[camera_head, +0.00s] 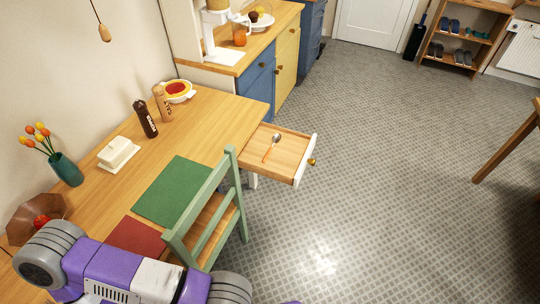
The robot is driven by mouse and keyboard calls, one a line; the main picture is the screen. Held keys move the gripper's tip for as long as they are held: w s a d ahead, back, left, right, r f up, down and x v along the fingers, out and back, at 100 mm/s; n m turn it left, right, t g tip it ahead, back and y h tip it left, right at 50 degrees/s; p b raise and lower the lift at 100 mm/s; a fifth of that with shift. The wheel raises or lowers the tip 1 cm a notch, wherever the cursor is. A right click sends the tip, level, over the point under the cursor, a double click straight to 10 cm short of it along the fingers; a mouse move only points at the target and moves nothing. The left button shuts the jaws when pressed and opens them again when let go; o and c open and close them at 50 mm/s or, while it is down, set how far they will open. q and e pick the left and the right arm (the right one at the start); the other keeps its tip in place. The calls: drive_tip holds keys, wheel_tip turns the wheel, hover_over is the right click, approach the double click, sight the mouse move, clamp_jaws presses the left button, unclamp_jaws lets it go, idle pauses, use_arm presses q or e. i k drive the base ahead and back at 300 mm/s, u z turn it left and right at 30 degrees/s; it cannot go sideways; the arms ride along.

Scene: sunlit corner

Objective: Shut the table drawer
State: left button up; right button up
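The table drawer (285,165) is pulled out from the right side of the wooden table (205,118). Its inside is light wood, its front panel (306,160) is white, and a small brass knob (312,162) sits on the front. A spoon (271,147) with an orange handle lies in the drawer. A purple and grey part of my arm crosses the bottom left of the view. Neither gripper shows, and nothing of mine touches the drawer.
A green chair (232,187) stands at the table, close to the drawer's near side. Pepper and salt mills (145,119), a bowl (177,93), a butter dish (118,152) and a tulip vase (66,170) stand on the table. The tiled floor right of the drawer is clear.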

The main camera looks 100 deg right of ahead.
sight(288, 160)
drive_tip(key=k, duration=0.3)
drive_tip(key=z, duration=3.2)
drive_tip(key=k, duration=1.05)
drive_tip(key=z, duration=0.6)
drive_tip(key=i, duration=0.95)
drive_tip(key=u, duration=0.45)
drive_tip(key=i, duration=0.9)
drive_tip(key=u, duration=0.85)
